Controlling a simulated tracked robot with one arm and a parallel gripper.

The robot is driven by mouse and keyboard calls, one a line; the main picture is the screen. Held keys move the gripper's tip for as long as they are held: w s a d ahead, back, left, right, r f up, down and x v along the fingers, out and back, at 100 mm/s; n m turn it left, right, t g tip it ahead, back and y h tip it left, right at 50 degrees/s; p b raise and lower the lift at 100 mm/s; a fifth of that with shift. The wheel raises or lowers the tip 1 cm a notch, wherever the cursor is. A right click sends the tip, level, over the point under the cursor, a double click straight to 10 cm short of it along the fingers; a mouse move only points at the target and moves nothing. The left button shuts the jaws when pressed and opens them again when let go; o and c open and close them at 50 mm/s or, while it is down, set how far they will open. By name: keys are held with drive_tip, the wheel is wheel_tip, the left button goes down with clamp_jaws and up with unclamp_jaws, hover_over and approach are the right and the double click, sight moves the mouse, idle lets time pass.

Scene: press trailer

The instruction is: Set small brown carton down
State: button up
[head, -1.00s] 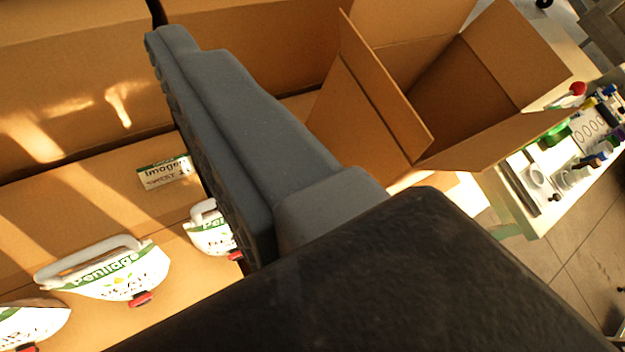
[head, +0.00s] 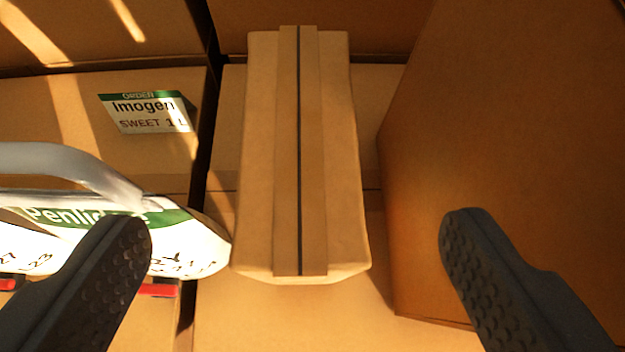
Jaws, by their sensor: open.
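The small brown carton (head: 262,160), long and taped along its top with a dark centre seam, rests on a brown cardboard surface in the middle of the head view. My gripper (head: 295,225) is open and empty. Its two dark grey textured fingers stand wide apart, one to the left and one to the right of the carton's near end. Clear gaps show between the carton and both fingers in the picture. The carton's underside is hidden.
A white and green jug (head: 195,250) is close on the left, partly behind my left finger. A brown box wall (head: 480,130) stands close on the right. A box labelled Imogen (head: 145,112) is at the left, and more cardboard is behind.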

sight(300, 146)
drive_tip(key=shift+p+x, duration=0.65)
drive_tip(key=shift+x, duration=4.55)
clamp_jaws()
